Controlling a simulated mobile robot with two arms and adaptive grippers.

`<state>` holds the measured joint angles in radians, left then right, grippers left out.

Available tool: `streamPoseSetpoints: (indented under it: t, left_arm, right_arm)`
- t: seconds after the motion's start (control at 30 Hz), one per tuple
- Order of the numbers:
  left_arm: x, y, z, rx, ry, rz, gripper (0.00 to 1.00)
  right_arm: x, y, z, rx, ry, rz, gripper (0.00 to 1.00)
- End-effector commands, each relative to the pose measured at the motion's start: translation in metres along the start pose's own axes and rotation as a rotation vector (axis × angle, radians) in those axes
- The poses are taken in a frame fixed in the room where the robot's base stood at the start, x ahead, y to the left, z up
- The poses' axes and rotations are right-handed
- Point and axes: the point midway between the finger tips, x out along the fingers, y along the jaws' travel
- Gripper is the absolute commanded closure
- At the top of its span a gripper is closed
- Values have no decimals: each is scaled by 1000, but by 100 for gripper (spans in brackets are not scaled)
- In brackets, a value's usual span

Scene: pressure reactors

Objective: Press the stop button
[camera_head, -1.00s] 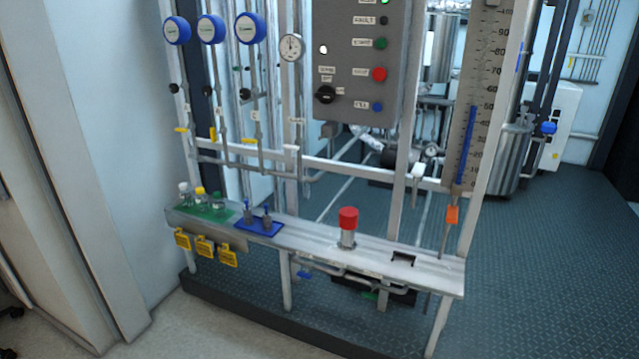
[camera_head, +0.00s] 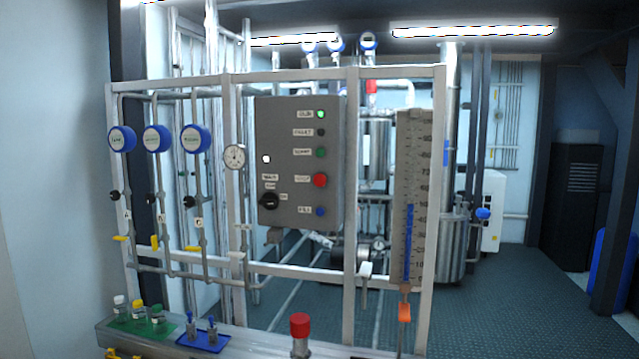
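The grey control panel (camera_head: 283,205) hangs on the white pipe frame, near the middle of the head view. A round red button (camera_head: 320,180) sits on its right side beside a small label, likely the stop button; the label is too small to read surely. Above it are a green button (camera_head: 321,153), a dark button (camera_head: 321,132) and a lit green lamp (camera_head: 321,114). Below it is a blue button (camera_head: 320,211). A black rotary knob (camera_head: 269,201) is at the panel's lower left. Neither of my grippers shows in the head view.
A shelf (camera_head: 258,346) below holds bottles (camera_head: 138,309) and a red-capped cylinder (camera_head: 300,327). Open floor (camera_head: 520,310) lies at right.

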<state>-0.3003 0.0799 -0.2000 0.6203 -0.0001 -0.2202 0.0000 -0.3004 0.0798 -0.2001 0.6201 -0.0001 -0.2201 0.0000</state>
Motion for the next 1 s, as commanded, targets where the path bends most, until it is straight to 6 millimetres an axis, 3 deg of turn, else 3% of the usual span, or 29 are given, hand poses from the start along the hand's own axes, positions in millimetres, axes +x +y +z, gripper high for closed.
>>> streamPoseSetpoints:
  t: [0.13, 0.6, 1.0]
  left_arm:
    - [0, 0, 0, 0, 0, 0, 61]
    - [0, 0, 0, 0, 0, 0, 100]
    - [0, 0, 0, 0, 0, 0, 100]
  right_arm:
    - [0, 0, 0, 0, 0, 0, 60]
    - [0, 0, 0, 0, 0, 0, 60]
    - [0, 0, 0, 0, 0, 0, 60]
